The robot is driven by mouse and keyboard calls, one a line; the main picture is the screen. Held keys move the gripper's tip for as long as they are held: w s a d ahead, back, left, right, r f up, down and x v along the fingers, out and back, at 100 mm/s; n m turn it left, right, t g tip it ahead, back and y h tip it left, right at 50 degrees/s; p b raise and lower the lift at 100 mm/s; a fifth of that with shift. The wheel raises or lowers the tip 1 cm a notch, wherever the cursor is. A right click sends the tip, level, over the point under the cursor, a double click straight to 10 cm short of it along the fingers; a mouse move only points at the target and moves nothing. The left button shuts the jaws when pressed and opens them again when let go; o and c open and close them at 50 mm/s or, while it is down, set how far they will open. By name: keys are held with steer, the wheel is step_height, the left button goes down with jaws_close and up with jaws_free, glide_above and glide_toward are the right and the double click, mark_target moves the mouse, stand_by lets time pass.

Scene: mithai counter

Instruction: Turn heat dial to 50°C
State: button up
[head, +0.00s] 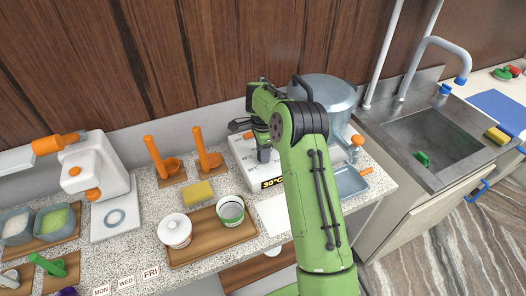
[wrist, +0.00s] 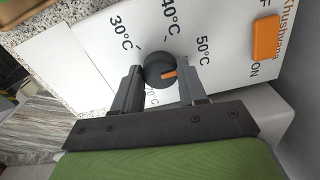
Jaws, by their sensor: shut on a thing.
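The heat dial (wrist: 157,66) is a round dark knob with an orange pointer, on a white panel in the wrist view. Printed labels 30°C, 40°C and 50°C (wrist: 203,50) run around it; another label below is partly hidden between my fingers. The orange pointer faces right, toward the area just below the 50°C label. My gripper (wrist: 160,80) is shut on the dial, one finger on each side.
An orange switch (wrist: 265,39) marked ON sits right of the dial. A large metal pot (head: 330,92) stands behind my arm. A sink (head: 430,140) is at right.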

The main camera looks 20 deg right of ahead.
stand_by(0.4)
steer(key=o, duration=1.1)
steer(key=shift+c, duration=0.2)
step_height(320, 180, up, 16)
steer(key=p, duration=0.3)
steer(key=shift+f, duration=0.1)
